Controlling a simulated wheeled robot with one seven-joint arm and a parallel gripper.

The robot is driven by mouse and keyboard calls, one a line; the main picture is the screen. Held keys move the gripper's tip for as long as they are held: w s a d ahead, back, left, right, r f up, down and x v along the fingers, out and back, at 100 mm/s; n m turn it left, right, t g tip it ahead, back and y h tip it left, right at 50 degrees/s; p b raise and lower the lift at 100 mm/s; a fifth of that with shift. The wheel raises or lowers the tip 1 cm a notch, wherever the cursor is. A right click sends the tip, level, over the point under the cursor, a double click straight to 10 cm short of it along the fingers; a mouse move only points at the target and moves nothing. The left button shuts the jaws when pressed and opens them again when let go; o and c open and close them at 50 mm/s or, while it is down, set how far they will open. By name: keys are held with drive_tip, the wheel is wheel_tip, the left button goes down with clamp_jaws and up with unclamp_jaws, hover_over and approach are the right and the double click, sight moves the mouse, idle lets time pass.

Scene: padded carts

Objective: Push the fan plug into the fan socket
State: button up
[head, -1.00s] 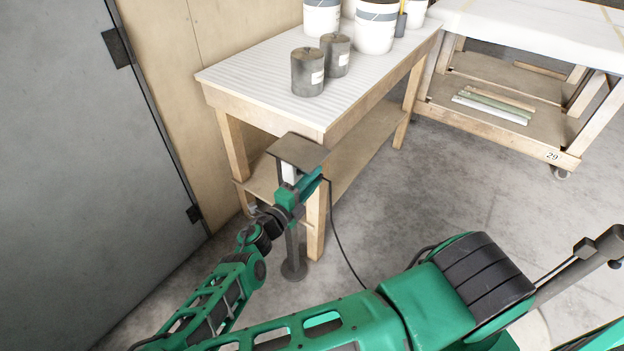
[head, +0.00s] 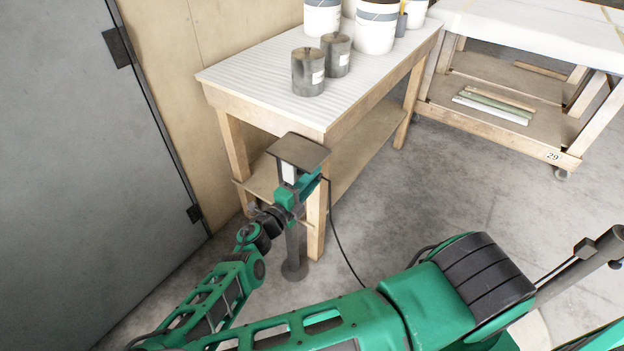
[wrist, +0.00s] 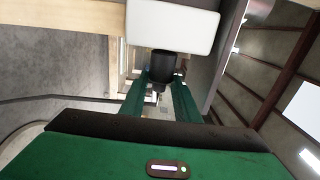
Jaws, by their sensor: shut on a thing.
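The fan plug (wrist: 162,64) is a short black cylinder between the two green fingers of my gripper (wrist: 161,84), which is shut on it. A white block, seemingly the fan socket (wrist: 172,26), fills the upper middle of the wrist view, right by the plug's upper end. I cannot tell whether the plug is in it or only against it. In the head view the white block (head: 289,173) hangs under a dark plate on a stand, and my gripper (head: 311,184) is just right of and below it. The plug is hidden there.
The stand's dark top plate (head: 298,152) is close above my gripper. A wooden bench (head: 265,104) with tins and buckets stands right behind. A black cable (head: 336,238) hangs to the floor. A grey door (head: 75,180) is at left; open floor (head: 420,190) lies right.

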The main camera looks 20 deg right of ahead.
drive_tip(key=shift+w+a, duration=0.25)
drive_tip(key=shift+w, duration=0.15)
idle(0.6)
drive_tip(key=o, duration=1.2)
drive_tip(key=shift+o, duration=0.2)
drive_tip(key=shift+s+a, duration=0.1)
drive_tip(key=v, duration=1)
drive_tip(key=shift+a, duration=0.25)
drive_tip(key=shift+s+d, duration=0.1)
drive_tip(key=shift+s, duration=0.1)
